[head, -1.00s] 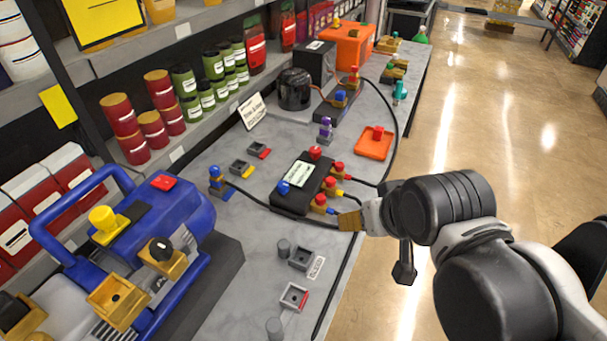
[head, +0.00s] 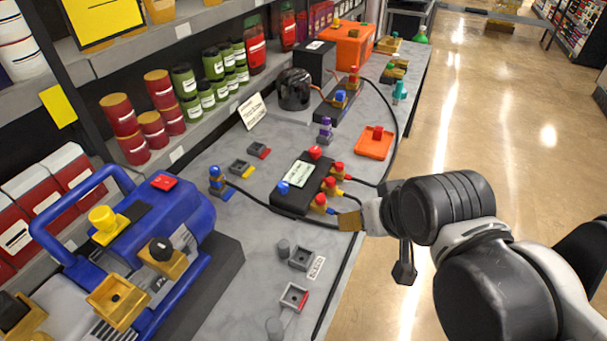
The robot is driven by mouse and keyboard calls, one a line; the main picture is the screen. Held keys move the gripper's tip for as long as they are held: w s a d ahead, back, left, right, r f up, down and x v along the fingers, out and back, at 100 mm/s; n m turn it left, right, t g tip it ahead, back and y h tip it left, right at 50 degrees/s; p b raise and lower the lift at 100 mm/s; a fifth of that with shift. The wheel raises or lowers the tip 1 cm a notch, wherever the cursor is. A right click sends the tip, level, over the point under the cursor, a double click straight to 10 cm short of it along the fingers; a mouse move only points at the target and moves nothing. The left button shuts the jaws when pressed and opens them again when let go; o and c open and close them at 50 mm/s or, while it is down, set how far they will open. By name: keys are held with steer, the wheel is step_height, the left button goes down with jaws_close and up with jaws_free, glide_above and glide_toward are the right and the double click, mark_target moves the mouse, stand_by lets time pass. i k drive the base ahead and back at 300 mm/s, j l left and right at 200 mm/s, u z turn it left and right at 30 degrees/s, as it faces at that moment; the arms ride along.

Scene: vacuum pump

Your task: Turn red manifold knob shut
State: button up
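The manifold is a black block (head: 309,191) with a pale display (head: 299,174), lying on the grey bench. Its red knob (head: 315,152) is on the far end and its blue knob (head: 283,187) on the near left end. Several red-topped brass fittings (head: 320,203) with hoses line its right side. My gripper (head: 342,222) comes in from the right, its tan tip just below the nearest fitting and near the black hose. It is apart from the red knob. Its fingers overlap in this view, so their opening is unclear, as is any contact with the hose.
A blue pump (head: 175,232) stands at the near left. A blue-topped fitting (head: 215,180) sits left of the manifold. An orange tray (head: 375,144) and purple fitting (head: 325,130) are beyond it. Black hoses cross the bench. The floor (head: 480,130) at right is open.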

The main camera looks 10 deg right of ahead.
mark_target(314, 152)
steer(key=i+l, duration=0.8)
steer(key=i+l+u, duration=0.05)
